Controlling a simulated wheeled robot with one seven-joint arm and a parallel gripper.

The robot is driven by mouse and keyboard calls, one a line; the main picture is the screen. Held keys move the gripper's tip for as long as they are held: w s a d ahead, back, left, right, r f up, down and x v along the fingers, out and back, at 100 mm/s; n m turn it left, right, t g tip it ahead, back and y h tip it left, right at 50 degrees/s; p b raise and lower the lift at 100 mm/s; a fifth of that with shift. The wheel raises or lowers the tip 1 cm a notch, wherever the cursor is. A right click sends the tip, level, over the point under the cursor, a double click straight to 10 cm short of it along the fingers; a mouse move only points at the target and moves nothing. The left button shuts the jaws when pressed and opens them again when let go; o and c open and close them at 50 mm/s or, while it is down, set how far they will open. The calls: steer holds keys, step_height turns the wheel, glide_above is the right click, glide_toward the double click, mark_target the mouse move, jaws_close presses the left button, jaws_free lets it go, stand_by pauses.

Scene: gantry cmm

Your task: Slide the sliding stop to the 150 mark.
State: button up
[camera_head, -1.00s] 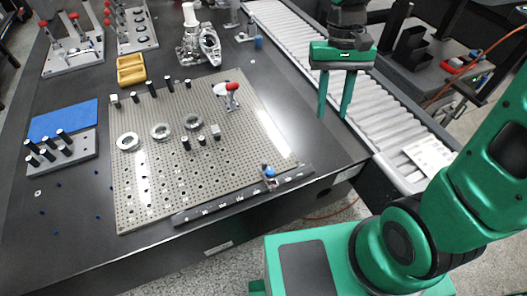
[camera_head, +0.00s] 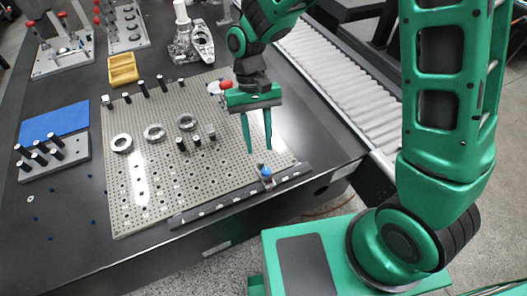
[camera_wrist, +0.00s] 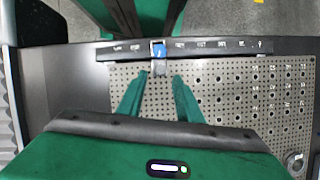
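The sliding stop (camera_head: 266,174), with a blue knob, sits on the dark scale rail (camera_head: 215,205) along the near edge of the perforated plate, close to the rail's right end in the head view. The white marks on the rail are too small to read surely. My gripper (camera_head: 259,149) is open and empty, pointing down above the plate just behind the stop. In the wrist view my gripper (camera_wrist: 160,75) has its fingertips apart, roughly in line with the stop, with no contact visible.
The perforated plate (camera_head: 190,205) carries metal rings (camera_head: 154,132), black pins and a red-handled clamp (camera_head: 226,85), partly behind my gripper. A yellow tray (camera_head: 123,70) and blue mat (camera_head: 54,122) lie further left. A roller conveyor (camera_head: 335,75) runs at the right.

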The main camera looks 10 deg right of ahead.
mark_target(261, 160)
steer(key=shift+x, duration=2.3)
jaws_close()
